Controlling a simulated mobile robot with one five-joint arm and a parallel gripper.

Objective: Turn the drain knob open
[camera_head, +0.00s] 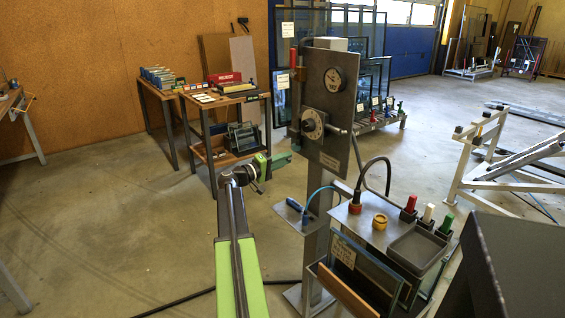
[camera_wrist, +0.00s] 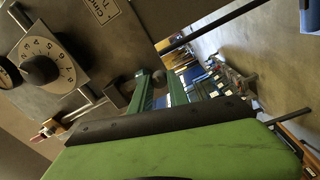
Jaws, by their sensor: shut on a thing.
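My gripper (camera_head: 288,158) has green fingers and is at the lower left edge of the upright grey panel (camera_head: 328,150). In the wrist view my gripper (camera_wrist: 156,76) has its fingertips on either side of a small dark rounded piece (camera_wrist: 157,78), which I take for the drain knob. Most of it is hidden by the fingers, so its angle cannot be told. In the head view the gripper and panel hide it. A numbered dial with a black knob (camera_head: 312,123) is on the panel above the gripper and also shows in the wrist view (camera_wrist: 40,70).
A round gauge (camera_head: 334,80) is at the panel's top. A metal rod (camera_head: 338,130) sticks out beside the dial. A red-handled valve (camera_head: 293,60) is at the panel's left edge. A stand with a grey tray (camera_head: 416,250) and hoses is at lower right. The floor at left is clear.

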